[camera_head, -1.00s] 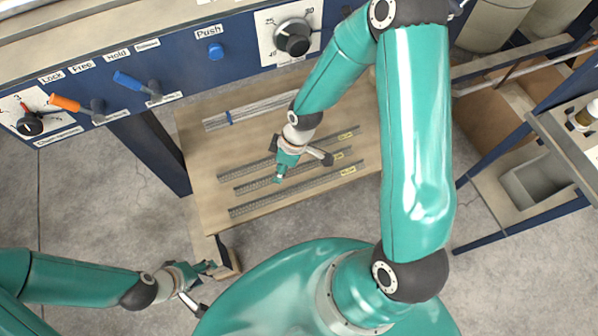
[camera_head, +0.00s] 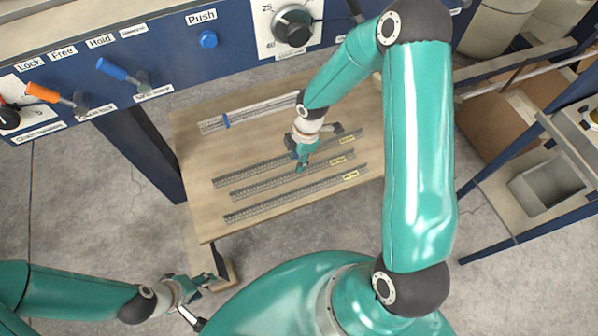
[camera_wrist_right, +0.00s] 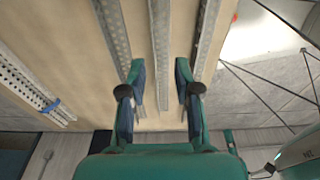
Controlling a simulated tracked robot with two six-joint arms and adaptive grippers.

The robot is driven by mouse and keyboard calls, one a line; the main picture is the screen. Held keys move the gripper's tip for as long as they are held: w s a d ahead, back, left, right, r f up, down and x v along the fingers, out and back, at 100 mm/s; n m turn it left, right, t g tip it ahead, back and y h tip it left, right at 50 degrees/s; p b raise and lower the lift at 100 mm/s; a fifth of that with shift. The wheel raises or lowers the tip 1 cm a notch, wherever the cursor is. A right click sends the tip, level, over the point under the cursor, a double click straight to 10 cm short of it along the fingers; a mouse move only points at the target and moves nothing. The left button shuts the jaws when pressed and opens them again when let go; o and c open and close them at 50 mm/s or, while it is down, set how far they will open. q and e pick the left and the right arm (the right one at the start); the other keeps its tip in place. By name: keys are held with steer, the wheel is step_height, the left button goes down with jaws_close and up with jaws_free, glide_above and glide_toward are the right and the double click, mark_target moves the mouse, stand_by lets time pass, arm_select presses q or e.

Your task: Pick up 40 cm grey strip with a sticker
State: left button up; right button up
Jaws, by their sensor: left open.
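Three grey perforated strips lie side by side on a wooden board, each with a yellow sticker near its right end: the upper strip (camera_head: 240,175), the middle strip (camera_head: 262,185) and the lower strip (camera_head: 262,206). The sticker lettering is too small to read surely. My right gripper (camera_head: 302,166) is above the upper and middle strips, partly hiding them. In the right wrist view its fingers (camera_wrist_right: 160,82) are open and empty, with one strip (camera_wrist_right: 161,45) between them in the picture. My left gripper (camera_head: 200,284) is open and empty, off the board's lower left.
The wooden board (camera_head: 195,150) also bears a lighter rail (camera_head: 262,108) with a blue clip (camera_head: 226,120). A blue machine panel (camera_head: 175,58) with levers and knobs runs behind it. A blue-framed stand with a grey bin (camera_head: 545,185) is at right.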

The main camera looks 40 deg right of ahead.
mark_target(294, 174)
steer(key=shift+w+a+f+b, duration=0.1)
steer(key=shift+w+f, duration=0.05)
steer(key=shift+f, duration=0.85)
steer(key=shift+w+a+f+b, duration=0.1)
steer(key=shift+a+f, duration=0.05)
steer(key=shift+f, duration=0.85)
steer(key=shift+w+a+f+b, duration=0.1)
steer(key=shift+w+f, duration=0.05)
steer(key=shift+f, duration=0.85)
jaws_close()
